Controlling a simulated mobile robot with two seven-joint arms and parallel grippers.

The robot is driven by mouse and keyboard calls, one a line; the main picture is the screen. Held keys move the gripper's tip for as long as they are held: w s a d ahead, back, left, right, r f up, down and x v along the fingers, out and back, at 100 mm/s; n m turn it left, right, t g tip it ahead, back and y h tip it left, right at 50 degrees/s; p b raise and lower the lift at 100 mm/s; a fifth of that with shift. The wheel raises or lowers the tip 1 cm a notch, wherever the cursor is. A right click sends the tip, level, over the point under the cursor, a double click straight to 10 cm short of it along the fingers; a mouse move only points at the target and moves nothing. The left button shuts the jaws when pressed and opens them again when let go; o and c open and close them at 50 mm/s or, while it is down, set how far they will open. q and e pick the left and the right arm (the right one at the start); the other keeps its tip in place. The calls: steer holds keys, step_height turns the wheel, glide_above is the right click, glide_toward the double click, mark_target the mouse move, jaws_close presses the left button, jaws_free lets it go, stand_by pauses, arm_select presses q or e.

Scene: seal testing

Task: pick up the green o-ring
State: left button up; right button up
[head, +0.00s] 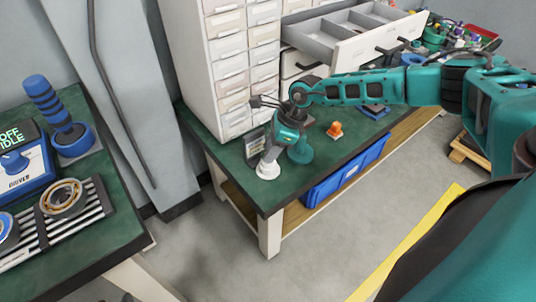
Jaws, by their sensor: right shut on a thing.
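My right gripper (272,154) is at the near left corner of the green-topped bench (241,180), its arm coming in from the right. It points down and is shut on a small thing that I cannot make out. Its tips are just above or at a white round-based piece (267,170); I cannot tell whether they touch it. A dark green round-based piece (300,155) stands just right of the gripper, partly hidden by it. I cannot pick out the green o-ring. My left gripper is not in view.
A white drawer cabinet (232,62) stands behind the gripper, with an open grey drawer (345,30) above the arm. An orange piece (335,130) is right on the bench. A blue bin (345,172) sits below. A driver unit (22,170) is on the left bench.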

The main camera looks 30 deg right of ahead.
steer(key=shift+c, duration=0.6)
steer(key=shift+r, duration=0.45)
step_height(320, 180, up, 26)
steer(key=p, duration=0.8)
